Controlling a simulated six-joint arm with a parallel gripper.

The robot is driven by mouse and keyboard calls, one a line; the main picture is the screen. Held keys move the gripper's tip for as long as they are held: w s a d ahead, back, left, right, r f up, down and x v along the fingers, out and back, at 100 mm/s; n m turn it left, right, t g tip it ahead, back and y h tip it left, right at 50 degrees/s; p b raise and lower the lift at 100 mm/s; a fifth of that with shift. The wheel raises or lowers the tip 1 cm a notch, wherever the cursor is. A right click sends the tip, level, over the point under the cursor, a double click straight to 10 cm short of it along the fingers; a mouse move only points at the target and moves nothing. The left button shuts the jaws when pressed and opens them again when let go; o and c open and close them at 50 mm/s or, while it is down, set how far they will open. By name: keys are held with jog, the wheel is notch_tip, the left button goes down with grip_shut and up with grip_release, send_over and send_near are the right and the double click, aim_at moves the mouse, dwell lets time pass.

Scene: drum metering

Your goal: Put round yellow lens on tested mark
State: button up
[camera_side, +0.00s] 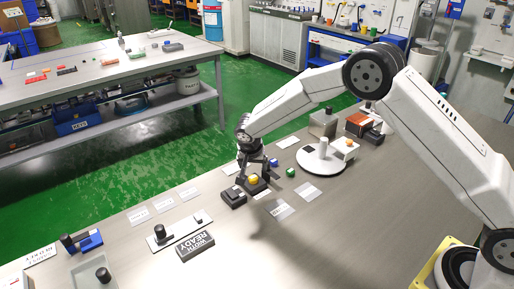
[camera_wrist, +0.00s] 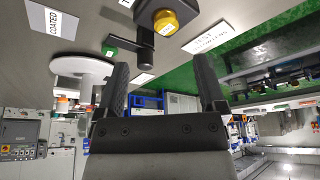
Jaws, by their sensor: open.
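The round yellow lens (camera_side: 253,181) sits on a dark block (camera_side: 262,188) near the far edge of the bench. In the wrist view the lens (camera_wrist: 165,22) is at the top, with its dark holder (camera_wrist: 160,8) behind it. My gripper (camera_side: 254,168) is just above and beside the lens in the side view. In the wrist view its fingers (camera_wrist: 161,85) are spread apart with nothing between them. Several white label cards lie on the bench; I cannot read which is the tested mark. One card (camera_wrist: 52,20) reads COATED, and another (camera_wrist: 207,38) is beside the lens.
A green block (camera_side: 290,172) and a white round table (camera_side: 321,159) stand right of the lens. A dark two-part device (camera_side: 233,197) is close on its left. A WIDTH READY sign (camera_side: 195,245) lies nearer the front left.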

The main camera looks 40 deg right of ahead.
aim_at(253, 177)
jog(key=shift+w+a+f+m, duration=0.15)
jog(key=shift+w+f+m, duration=0.2)
jog(key=shift+w, duration=0.2)
jog(key=shift+f, duration=0.1)
jog(key=shift+f, duration=0.1)
jog(key=shift+x, duration=1.15)
jog(key=shift+w, duration=0.1)
jog(key=shift+x, duration=2.6)
grip_shut()
